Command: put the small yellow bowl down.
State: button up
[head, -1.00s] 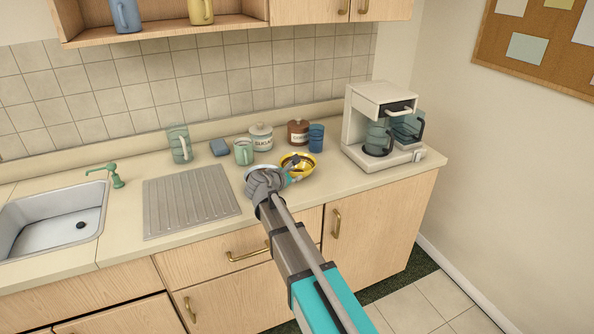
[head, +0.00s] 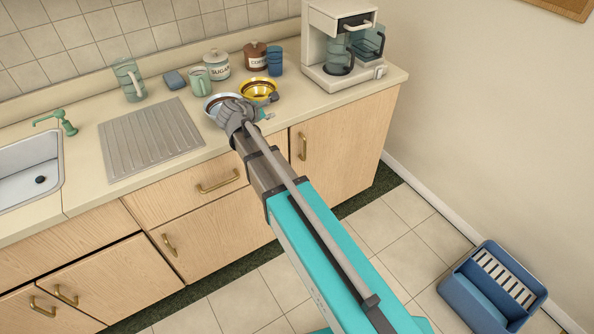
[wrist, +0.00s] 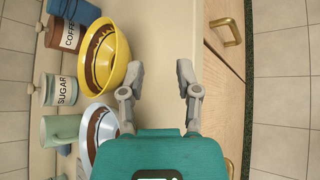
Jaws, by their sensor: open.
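The small yellow bowl (head: 272,90) stands on the countertop, right of a pale blue-white bowl (head: 207,105). In the wrist view the yellow bowl (wrist: 121,48) shows a brown band inside and lies left of my gripper (wrist: 162,72). My gripper's fingers are spread, with only bare counter seen between them. The left finger is close to the bowl's rim; I cannot tell whether it touches. In the head view my gripper (head: 269,106) is at the bowl's front edge, and my wrist hides part of the pale bowl.
Behind the bowls stand a green mug (head: 200,81), a sugar canister (head: 217,66), a coffee canister (head: 256,57) and a blue cup (head: 274,63). A coffee maker (head: 330,35) is to the right. A ribbed drainboard (head: 150,138) lies left. A blue bin (head: 462,297) is on the floor.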

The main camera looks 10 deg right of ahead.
jog(key=s+d+f+m+g+y, duration=0.1)
jog(key=s+f+m+g+y, duration=0.1)
jog(key=s+m, duration=0.4)
jog(key=s+d+f+m+g+y, duration=0.2)
jog(key=s+m, duration=0.4)
jog(key=s, duration=0.5)
jog(key=s+d+f+m+g+y, duration=0.2)
jog(key=s+f+m+g+y, duration=0.2)
jog(key=s+m, duration=0.3)
jog(key=shift+s+d+f+g, duration=0.25)
jog(key=shift+s+f+g, duration=0.25)
jog(key=shift+s+f, duration=0.4)
jog(key=shift+o, duration=0.4)
